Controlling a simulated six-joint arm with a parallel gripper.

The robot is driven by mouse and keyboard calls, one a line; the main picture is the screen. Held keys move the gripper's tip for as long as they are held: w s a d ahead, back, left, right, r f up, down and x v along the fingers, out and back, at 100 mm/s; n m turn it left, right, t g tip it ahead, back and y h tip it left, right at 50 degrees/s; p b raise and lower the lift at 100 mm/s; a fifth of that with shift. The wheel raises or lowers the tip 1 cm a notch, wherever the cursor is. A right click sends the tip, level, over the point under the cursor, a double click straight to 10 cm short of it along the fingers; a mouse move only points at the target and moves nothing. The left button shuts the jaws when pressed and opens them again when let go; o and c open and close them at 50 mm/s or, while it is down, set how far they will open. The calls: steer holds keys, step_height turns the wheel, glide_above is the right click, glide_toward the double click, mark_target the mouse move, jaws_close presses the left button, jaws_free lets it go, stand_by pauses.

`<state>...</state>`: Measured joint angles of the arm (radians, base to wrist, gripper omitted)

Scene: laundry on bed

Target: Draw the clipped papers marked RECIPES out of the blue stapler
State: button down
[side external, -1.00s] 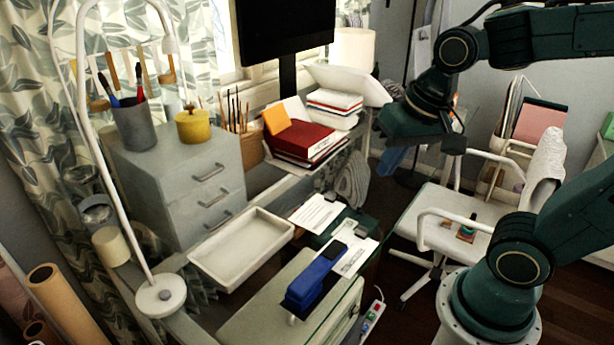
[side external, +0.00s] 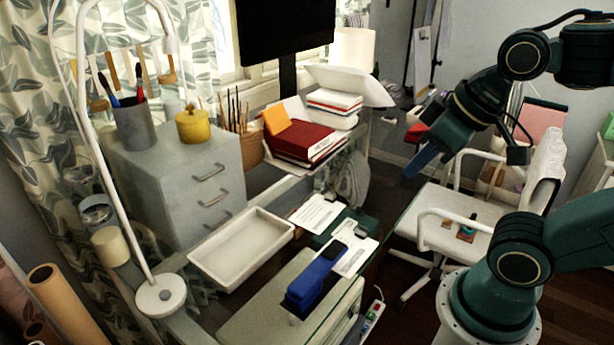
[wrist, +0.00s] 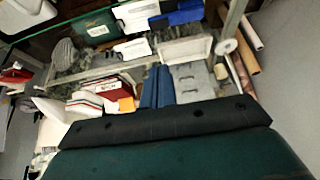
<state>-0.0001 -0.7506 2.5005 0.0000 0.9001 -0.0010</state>
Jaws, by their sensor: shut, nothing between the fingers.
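The blue stapler (side external: 315,277) lies on the pale cabinet top, and it also shows at the top of the wrist view (wrist: 183,15). A white printed sheet (side external: 352,260) lies at the stapler's far end, with a dark clip-like piece at its edge. A second white sheet (side external: 316,214) lies behind it by a dark green object. I cannot read RECIPES on either sheet, nor tell whether the stapler grips one. My gripper (side external: 418,165) is shut and empty, in the air above the chair, well right of and apart from the stapler. Its blue fingers (wrist: 157,88) are together in the wrist view.
A white tray (side external: 240,248) sits left of the stapler. A lamp (side external: 160,296), a grey drawer unit (side external: 190,180) and red books (side external: 298,143) stand on the desk. A white chair (side external: 450,222) is below my gripper. A power strip (side external: 373,316) lies beside the cabinet.

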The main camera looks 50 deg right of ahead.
steer(key=c, duration=1.3)
jaws_free()
steer(key=shift+w, duration=0.15)
steer(key=o, duration=0.3)
steer(key=shift+w+d, duration=0.1)
steer(key=shift+w, duration=0.05)
steer(key=w+d+f+n+g+y, duration=0.1)
steer(key=w+d+f+n+g, duration=0.4)
steer(key=w+d+n, duration=0.45)
steer(key=w+d+f+n+y, duration=0.3)
steer(key=d+f+n, duration=0.5)
steer(key=f, duration=0.5)
steer(key=shift+w+d+f+g+y, duration=0.15)
steer(key=shift+w+d+g+y, duration=0.2)
steer(key=shift+d, duration=0.9)
steer(key=shift+f, duration=0.1)
